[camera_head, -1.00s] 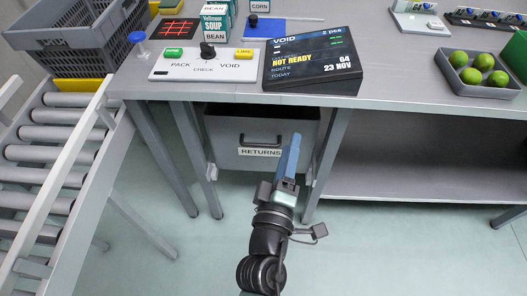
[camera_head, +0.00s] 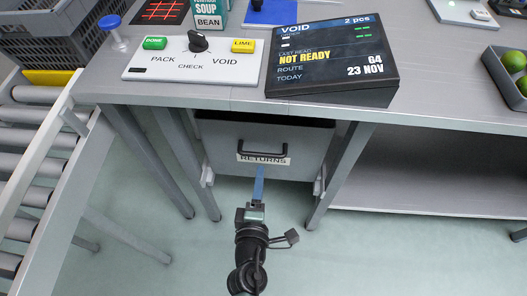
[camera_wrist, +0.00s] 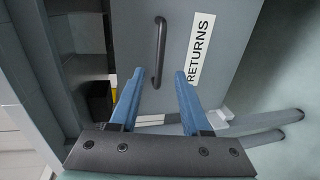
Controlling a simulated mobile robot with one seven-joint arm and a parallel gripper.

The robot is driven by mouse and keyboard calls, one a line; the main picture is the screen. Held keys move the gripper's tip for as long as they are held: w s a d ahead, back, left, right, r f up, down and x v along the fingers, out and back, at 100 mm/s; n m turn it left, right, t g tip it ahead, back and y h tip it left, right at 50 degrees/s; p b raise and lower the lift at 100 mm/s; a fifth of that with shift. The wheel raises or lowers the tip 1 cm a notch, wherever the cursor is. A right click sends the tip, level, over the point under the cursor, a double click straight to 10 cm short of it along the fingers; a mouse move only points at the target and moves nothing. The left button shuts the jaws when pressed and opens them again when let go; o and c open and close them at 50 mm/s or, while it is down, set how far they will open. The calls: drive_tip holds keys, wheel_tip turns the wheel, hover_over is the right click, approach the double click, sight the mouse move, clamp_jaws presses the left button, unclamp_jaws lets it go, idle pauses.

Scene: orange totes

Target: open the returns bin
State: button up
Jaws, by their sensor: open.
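The returns bin (camera_head: 225,145) is a grey drawer-like bin under the table, with a white RETURNS label (camera_head: 263,159) and a dark bar handle (camera_head: 264,151) on its front. The wrist view shows the handle (camera_wrist: 159,52) upright in the picture, with the label (camera_wrist: 201,50) to its right. My gripper (camera_head: 259,172) is in front of the bin, below the label in the head view. In the wrist view my gripper (camera_wrist: 158,80) has its two blue fingers apart and nothing between them. The handle lies beyond the fingertips, roughly in line with the gap. The bin appears closed.
Table legs (camera_head: 341,175) flank the bin. A roller conveyor (camera_head: 40,140) stands at the left. On the table are a switch panel (camera_head: 192,62), a display reading NOT READY (camera_head: 331,60) and a tray of limes (camera_head: 508,75). The floor in front is clear.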

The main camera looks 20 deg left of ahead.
sight(263, 154)
drive_tip(key=b+x, duration=0.1)
drive_tip(key=x, duration=0.8)
drive_tip(key=shift+w+b, duration=0.15)
drive_tip(key=shift+b, duration=0.2)
clamp_jaws()
idle(0.9)
